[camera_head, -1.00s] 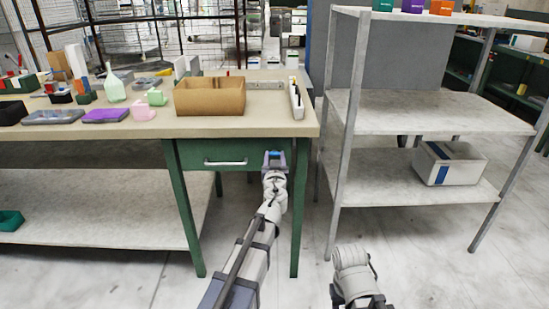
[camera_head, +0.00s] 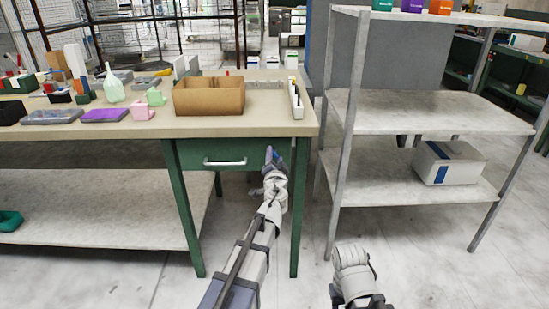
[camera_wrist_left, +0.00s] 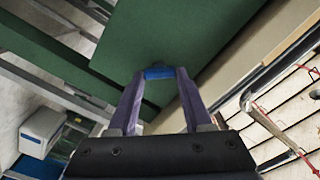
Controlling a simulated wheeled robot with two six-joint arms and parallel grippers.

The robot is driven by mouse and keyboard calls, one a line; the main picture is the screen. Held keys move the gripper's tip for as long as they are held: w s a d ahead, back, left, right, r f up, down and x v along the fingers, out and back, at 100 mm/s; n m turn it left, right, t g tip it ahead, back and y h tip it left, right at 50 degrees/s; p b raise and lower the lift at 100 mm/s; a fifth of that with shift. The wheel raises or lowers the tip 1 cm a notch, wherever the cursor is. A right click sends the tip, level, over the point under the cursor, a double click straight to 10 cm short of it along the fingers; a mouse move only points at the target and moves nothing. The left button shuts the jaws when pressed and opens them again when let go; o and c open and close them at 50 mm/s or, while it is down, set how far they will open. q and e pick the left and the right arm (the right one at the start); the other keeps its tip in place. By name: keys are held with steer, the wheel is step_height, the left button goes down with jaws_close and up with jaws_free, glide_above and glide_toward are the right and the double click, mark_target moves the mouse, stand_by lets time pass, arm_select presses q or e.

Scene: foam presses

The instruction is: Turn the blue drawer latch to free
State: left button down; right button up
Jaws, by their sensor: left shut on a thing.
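The blue drawer latch (camera_wrist_left: 160,73) is on the green drawer front, between my left gripper's fingertips in the left wrist view. My left gripper (camera_wrist_left: 160,76) is shut on it, one purple-grey finger on each side. In the head view my left gripper (camera_head: 271,155) is at the right part of the green drawer (camera_head: 199,155) and is rolled, so its fingers show nearly edge-on. The latch is mostly hidden there. The drawer is closed under the tabletop, with a pale bar handle (camera_head: 225,163). Part of my right arm shows at the bottom; its gripper does not.
The workbench top (camera_head: 225,126) overhangs the drawer, with a green leg (camera_head: 301,200) close right of my left gripper. A cardboard box (camera_head: 208,100) stands on top. A grey shelf rack (camera_head: 425,115) stands to the right. Open floor lies in front.

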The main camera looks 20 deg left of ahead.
arm_select(q)
steer(key=m, duration=0.4)
steer(key=shift+f+m, duration=0.1)
steer(key=shift+m, duration=2.1)
steer(key=shift+c, duration=1.6)
jaws_free()
steer(key=v, duration=0.7)
steer(key=shift+s+d, duration=0.2)
steer(key=shift+s, duration=0.2)
